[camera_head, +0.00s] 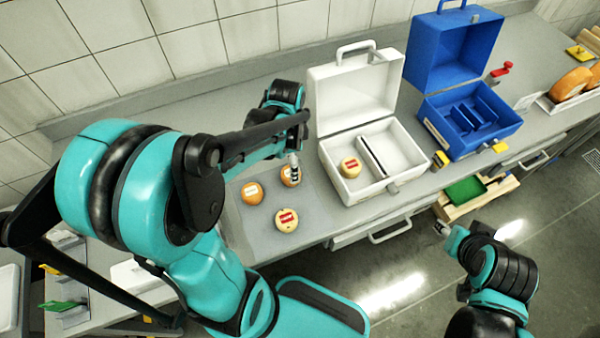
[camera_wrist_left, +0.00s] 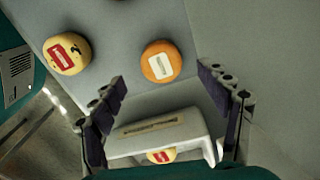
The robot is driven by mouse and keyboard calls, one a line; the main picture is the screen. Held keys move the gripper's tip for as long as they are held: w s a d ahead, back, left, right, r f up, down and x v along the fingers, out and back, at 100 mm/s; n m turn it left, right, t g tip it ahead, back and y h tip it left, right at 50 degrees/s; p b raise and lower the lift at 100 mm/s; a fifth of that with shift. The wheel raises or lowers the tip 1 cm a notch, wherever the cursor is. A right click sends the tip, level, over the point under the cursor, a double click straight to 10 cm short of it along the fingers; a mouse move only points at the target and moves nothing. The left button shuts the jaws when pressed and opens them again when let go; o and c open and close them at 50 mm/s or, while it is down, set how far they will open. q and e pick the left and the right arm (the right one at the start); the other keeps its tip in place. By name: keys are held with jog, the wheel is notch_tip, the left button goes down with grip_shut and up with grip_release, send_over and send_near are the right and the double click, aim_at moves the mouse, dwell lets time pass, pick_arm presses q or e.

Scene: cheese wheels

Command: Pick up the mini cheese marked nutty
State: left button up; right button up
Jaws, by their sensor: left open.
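Several small round cheeses stand in reach; their label words are too small to read, so I cannot tell which says nutty. An orange cheese (camera_head: 252,193) with a pale label also shows in the left wrist view (camera_wrist_left: 160,62). A pale yellow cheese (camera_head: 286,219) with a red label shows there too (camera_wrist_left: 68,53). Another orange cheese (camera_head: 290,178) sits just below my left gripper (camera_head: 294,163), partly hidden. A pale yellow cheese (camera_head: 350,167) lies in the white case. My left gripper is open and points down. My right gripper (camera_head: 447,231) hangs off the counter's front.
The open white case (camera_head: 411,154) stands right of the loose cheeses. An open blue case (camera_head: 507,124) stands farther right. A tray (camera_head: 572,104) with large orange cheeses is at the far right. The counter left of the white case is mostly bare.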

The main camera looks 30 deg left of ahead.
pick_arm(q)
notch_tip(320, 180, down, 6)
jog(key=b, duration=0.2)
jog(key=shift+w+f+b, duration=0.1)
jog(key=shift+w+b, duration=0.05)
jog(key=shift+b, duration=0.15)
jog(key=c, duration=1.3)
